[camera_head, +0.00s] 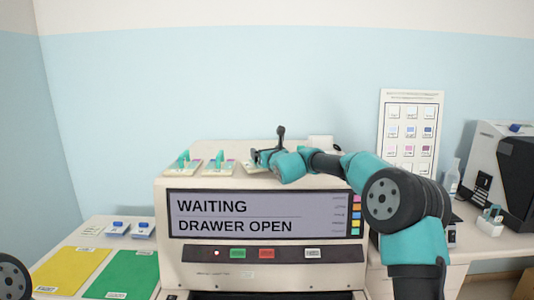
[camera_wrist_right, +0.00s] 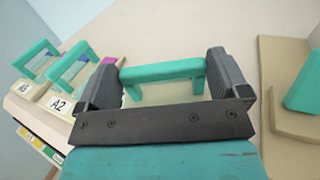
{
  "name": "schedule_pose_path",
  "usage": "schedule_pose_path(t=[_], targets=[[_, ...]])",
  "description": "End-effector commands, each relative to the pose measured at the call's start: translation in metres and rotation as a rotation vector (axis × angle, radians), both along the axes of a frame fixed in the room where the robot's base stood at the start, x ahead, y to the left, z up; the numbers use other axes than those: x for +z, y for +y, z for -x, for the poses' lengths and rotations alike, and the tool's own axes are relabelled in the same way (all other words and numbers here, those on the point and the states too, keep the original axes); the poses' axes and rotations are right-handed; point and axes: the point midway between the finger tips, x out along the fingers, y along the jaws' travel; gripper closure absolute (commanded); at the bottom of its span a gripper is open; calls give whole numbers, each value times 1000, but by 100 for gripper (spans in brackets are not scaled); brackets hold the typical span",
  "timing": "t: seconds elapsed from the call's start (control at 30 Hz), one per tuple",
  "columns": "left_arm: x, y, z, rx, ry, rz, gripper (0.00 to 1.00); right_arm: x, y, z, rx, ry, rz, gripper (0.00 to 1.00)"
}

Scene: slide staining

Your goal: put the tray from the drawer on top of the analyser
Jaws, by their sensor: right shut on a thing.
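The analyser (camera_head: 263,279) stands in the middle of the head view, its screen reading "WAITING" and "DRAWER OPEN". My right gripper (camera_head: 259,157) is over the right part of its top. In the right wrist view the right gripper (camera_wrist_right: 168,82) is shut on the teal handle (camera_wrist_right: 163,70) of a pale tray (camera_wrist_right: 172,91). The tray is at the analyser's top; I cannot tell whether it rests there or hangs just above. Two other trays with teal handles, one marked A2 (camera_wrist_right: 58,104), sit to its left on top. My left gripper is out of view.
Yellow (camera_head: 72,269) and green (camera_head: 124,272) mats and two small blue-and-white items (camera_head: 143,230) lie left of the analyser. A wall chart (camera_head: 411,128), a bottle (camera_head: 453,177) and a dark-fronted machine (camera_head: 510,175) are at the right. In the wrist view a pale block (camera_wrist_right: 283,118) stands right of the gripper.

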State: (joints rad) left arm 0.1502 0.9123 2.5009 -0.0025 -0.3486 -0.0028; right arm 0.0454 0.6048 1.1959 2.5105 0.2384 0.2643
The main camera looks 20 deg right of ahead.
Motion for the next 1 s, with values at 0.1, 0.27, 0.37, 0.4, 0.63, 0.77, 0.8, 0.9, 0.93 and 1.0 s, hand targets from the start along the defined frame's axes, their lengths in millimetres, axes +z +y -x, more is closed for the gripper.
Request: schedule_pose_path(t=[0.1,0.27,0.37,0.4,0.63,0.77,0.8,0.9,0.93,1.0], targets=[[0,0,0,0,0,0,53,-1,0,0,0,0,-1,35],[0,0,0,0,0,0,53,-4,0,0,0,0,-1,35],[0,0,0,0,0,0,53,-5,0,0,0,0,-1,35],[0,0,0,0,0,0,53,-6,0,0,1,0,0,35],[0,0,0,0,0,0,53,-9,0,0,1,-1,0,35],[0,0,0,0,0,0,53,-10,0,0,1,-1,0,3],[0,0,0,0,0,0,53,-10,0,0,1,-1,0,0],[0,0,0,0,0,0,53,-11,0,0,1,0,0,0],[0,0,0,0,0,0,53,-11,0,0,1,0,0,0],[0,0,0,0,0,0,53,-11,0,0,1,1,0,0]])
